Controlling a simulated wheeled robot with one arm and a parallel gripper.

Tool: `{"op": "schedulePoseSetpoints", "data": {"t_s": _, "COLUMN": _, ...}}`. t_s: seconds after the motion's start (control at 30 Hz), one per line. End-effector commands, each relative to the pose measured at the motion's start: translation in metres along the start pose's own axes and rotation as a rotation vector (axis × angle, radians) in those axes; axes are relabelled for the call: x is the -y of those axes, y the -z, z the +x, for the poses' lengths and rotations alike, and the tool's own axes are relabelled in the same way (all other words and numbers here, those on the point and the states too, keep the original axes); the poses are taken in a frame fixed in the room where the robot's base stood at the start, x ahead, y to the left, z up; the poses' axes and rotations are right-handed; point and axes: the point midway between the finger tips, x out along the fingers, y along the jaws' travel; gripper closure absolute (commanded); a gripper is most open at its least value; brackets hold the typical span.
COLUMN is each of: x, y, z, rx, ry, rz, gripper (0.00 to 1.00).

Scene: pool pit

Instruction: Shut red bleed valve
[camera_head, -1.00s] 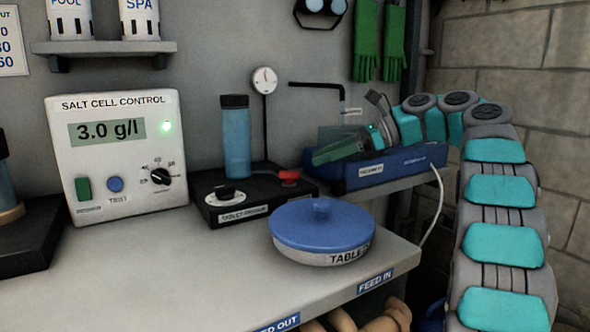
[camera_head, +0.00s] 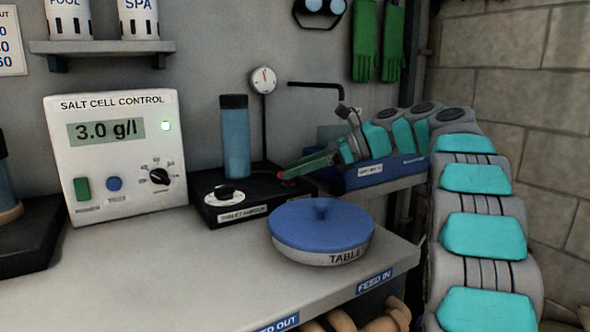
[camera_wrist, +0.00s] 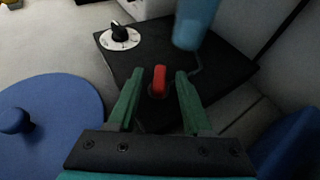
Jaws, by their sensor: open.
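The red bleed valve (camera_wrist: 159,80) is a small red lever on the black feeder base (camera_wrist: 120,58). In the wrist view it lies between the tips of my gripper (camera_wrist: 157,92), whose two green fingers are open on either side with gaps. In the head view my gripper (camera_head: 292,172) reaches in from the right, and its fingers cover most of the red valve (camera_head: 288,182). I cannot tell whether the fingers touch the base.
A blue-lidded tablet tub (camera_head: 320,225) stands in front of the base. A blue cylinder (camera_head: 236,138) and a gauge on a thin post (camera_head: 264,82) rise behind the valve. A blue tray (camera_head: 375,171) sits under my arm. The counter front left is clear.

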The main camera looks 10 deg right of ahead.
Motion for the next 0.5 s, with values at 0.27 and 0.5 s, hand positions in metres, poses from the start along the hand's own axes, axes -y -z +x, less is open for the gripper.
{"op": "schedulePoseSetpoints", "data": {"t_s": 0.27, "x": 0.0004, "y": 0.0000, "z": 0.0046, "rx": 0.001, "ry": 0.002, "rz": -0.001, "gripper": 0.50}}
{"op": "schedulePoseSetpoints", "data": {"t_s": 0.5, "x": 0.0004, "y": -0.0001, "z": 0.0046, "rx": 0.001, "ry": 0.002, "rz": -0.001, "gripper": 0.67}}
